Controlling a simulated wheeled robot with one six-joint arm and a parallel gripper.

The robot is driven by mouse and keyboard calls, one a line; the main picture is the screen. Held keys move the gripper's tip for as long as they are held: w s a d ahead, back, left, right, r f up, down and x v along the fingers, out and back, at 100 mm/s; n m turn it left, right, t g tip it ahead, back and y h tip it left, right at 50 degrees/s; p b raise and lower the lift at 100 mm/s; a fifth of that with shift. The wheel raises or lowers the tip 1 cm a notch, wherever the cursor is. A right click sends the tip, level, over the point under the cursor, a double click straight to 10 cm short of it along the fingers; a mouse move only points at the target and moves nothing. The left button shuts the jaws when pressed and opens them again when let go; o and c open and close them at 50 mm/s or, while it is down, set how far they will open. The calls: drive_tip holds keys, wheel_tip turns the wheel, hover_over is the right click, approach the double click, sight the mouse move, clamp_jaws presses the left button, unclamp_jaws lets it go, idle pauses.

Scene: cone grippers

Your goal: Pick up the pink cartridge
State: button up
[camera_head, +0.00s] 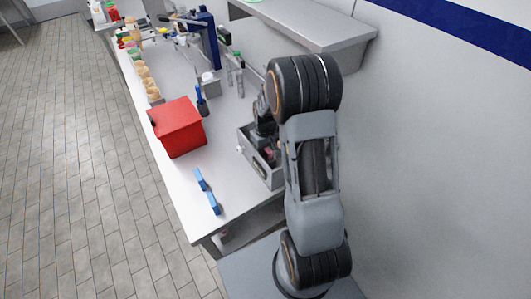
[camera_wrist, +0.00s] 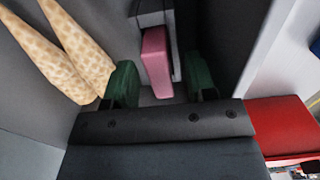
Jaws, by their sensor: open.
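The pink cartridge (camera_wrist: 157,62) stands out in the wrist view, just beyond my gripper and between the lines of its two fingers. A grey block-like part lies right against its far end and right side. My gripper (camera_wrist: 163,88) is open, with a green fingertip on each side of the cartridge's near end and a gap visible on the left. I cannot tell whether the right finger touches it. In the head view my arm reaches down into a grey open box (camera_head: 262,170) on the counter, and a small pinkish-red bit shows inside; the gripper is mostly hidden there.
Two waffle cones (camera_wrist: 70,50) lie left of the gripper in the wrist view. A red box (camera_head: 178,127) stands on the counter left of the grey box. Grey walls rise close around the gripper.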

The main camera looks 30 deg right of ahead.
drive_tip(key=shift+f, duration=0.25)
drive_tip(key=shift+c, duration=0.2)
clamp_jaws()
